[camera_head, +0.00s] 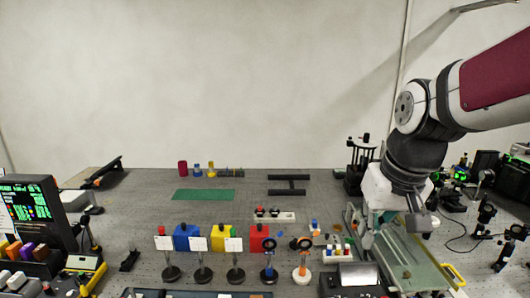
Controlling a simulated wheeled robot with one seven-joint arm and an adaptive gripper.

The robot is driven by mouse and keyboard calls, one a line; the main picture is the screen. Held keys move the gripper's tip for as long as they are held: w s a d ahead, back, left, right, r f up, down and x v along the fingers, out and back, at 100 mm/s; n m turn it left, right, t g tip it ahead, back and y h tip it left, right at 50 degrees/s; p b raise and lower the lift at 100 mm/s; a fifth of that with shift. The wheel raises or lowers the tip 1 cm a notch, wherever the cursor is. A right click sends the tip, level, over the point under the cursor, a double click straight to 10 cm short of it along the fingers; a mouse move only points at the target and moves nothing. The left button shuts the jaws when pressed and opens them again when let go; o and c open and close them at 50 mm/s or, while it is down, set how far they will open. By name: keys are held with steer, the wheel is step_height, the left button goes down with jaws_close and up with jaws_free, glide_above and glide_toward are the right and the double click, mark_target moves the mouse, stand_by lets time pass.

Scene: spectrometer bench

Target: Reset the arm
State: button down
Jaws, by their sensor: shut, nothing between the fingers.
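My gripper (368,238) hangs from my arm at the right of the head view, pointing down over the right part of the bench. It is shut and I see nothing held in it. Its fingertips are small here, and their height above the bench is hard to judge. My arm comes in from the upper right and bends down at the wrist. The grey bench top (140,215) lies below.
A tray with a pale green surface and a yellow handle (455,274) is below my wrist. Blue (183,240), yellow (221,241) and red (259,241) blocks stand behind post-mounted cards. A monitor (28,205) is at left. A green mat (203,195) lies further back, with free bench around it.

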steer(key=s+r+t, duration=0.2)
steer(key=s, duration=1.2)
steer(key=shift+d+r+h, duration=0.15)
steer(key=shift+r+h, duration=0.15)
